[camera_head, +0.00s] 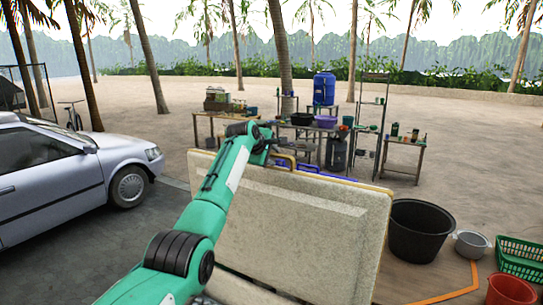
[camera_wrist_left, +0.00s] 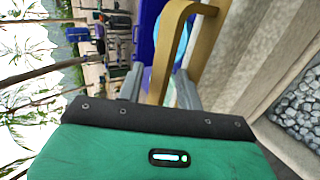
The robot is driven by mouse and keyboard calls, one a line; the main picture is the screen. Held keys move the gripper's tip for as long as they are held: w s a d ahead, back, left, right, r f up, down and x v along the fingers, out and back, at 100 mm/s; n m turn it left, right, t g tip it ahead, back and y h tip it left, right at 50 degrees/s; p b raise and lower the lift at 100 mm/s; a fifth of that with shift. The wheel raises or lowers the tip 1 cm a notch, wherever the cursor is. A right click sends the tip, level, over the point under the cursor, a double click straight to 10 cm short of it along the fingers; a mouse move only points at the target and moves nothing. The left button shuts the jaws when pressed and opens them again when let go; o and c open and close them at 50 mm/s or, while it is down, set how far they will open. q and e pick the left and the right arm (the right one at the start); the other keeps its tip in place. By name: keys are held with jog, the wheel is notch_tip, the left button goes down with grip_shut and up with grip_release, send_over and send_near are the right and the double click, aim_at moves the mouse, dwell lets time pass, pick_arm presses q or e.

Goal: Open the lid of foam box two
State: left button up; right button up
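The foam box's lid (camera_head: 295,232) is a large cream speckled slab with a tan edge. It stands raised and steeply tilted in the middle of the head view. My left arm reaches across its left side, and the left gripper (camera_head: 272,143) is at its top edge. In the left wrist view the left gripper (camera_wrist_left: 160,88) has its fingers apart, with a tan handle (camera_wrist_left: 172,50) between them. I cannot tell whether the fingers touch it. The box body is mostly hidden by the lid and my arm. My right gripper is not in view.
A black tub (camera_head: 419,232), metal pot (camera_head: 470,244), green basket (camera_head: 520,256) and red bucket (camera_head: 511,289) stand to the right. A silver car (camera_head: 60,175) is parked at left. Tables with a blue barrel (camera_head: 324,89) stand behind the lid. Open sandy ground surrounds them.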

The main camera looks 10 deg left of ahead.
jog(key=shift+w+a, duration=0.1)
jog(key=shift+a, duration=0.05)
pick_arm(q)
jog(key=shift+s, duration=0.15)
jog(key=shift+s+a+r+b, duration=0.3)
jog(key=shift+s+b, duration=0.15)
jog(key=shift+b, duration=0.3)
jog(key=b+v, duration=0.6)
jog(key=v, duration=0.6)
jog(key=shift+s+r+b, duration=0.15)
jog(key=shift+b, duration=0.2)
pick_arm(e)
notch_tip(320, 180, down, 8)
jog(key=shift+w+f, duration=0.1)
